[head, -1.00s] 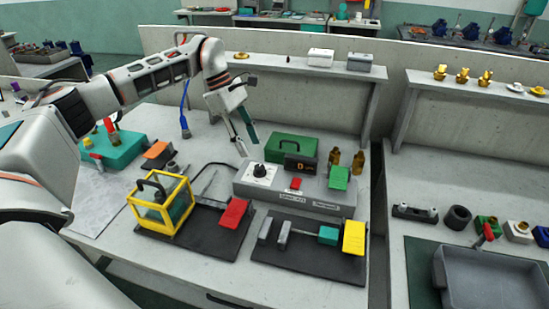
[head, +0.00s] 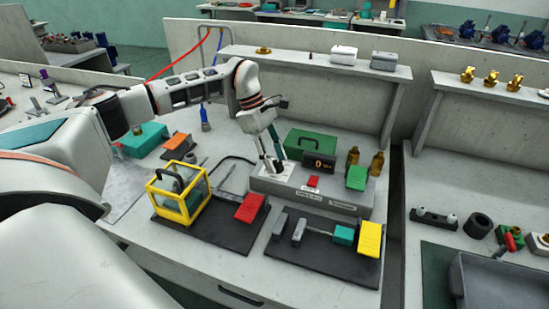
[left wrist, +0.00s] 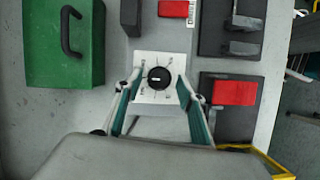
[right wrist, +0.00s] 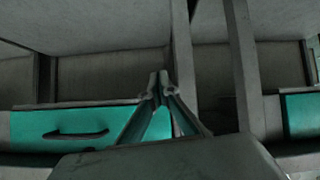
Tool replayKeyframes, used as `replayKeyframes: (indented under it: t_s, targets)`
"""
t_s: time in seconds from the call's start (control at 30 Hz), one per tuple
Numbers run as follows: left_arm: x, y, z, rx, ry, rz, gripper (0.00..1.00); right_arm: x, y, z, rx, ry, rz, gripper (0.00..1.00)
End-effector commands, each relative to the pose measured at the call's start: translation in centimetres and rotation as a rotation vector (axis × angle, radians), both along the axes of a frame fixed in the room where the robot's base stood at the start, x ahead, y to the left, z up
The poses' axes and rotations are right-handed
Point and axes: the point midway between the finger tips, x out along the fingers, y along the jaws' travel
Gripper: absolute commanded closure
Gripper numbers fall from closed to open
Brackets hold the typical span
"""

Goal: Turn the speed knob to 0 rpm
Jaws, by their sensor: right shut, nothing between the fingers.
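The black speed knob (left wrist: 159,78) sits on a white dial plate (left wrist: 146,97) with marks around it. In the head view my left gripper (head: 272,166) hides the knob at the left end of the grey control box (head: 315,194). In the left wrist view the left fingers (left wrist: 159,82) are spread, one on each side of the knob, with gaps between them and it. A black display (head: 319,164) on the box seems to read 0. My right gripper (right wrist: 161,86) is shut and empty, away from the box, before a teal drawer front (right wrist: 60,153).
A green case (head: 310,143) stands behind the box, and brown bottles (head: 377,163) stand behind it at the right. A yellow-framed guard (head: 180,213) with a red block (head: 251,208) stands in front at the left. A black plate (head: 310,260) with a yellow block (head: 369,239) lies in front.

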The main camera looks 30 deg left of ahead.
Motion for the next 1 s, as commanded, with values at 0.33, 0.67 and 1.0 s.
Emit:
replayKeyframes:
  t_s: [0.33,0.67,1.0]
  targets:
    - [0.0,0.0,0.0,0.000,0.001,0.002,0.99,0.2,0.0,0.4,0.001,-0.007,-0.001,1.00]
    - [-0.2,0.0,0.2,0.000,0.001,0.099,0.99,0.5,0.0,1.6,0.000,-0.013,-0.001,1.00]
    - [-0.5,-0.1,0.2,0.001,0.002,0.380,0.99,0.8,0.0,4.2,0.000,-0.022,-0.001,1.00]
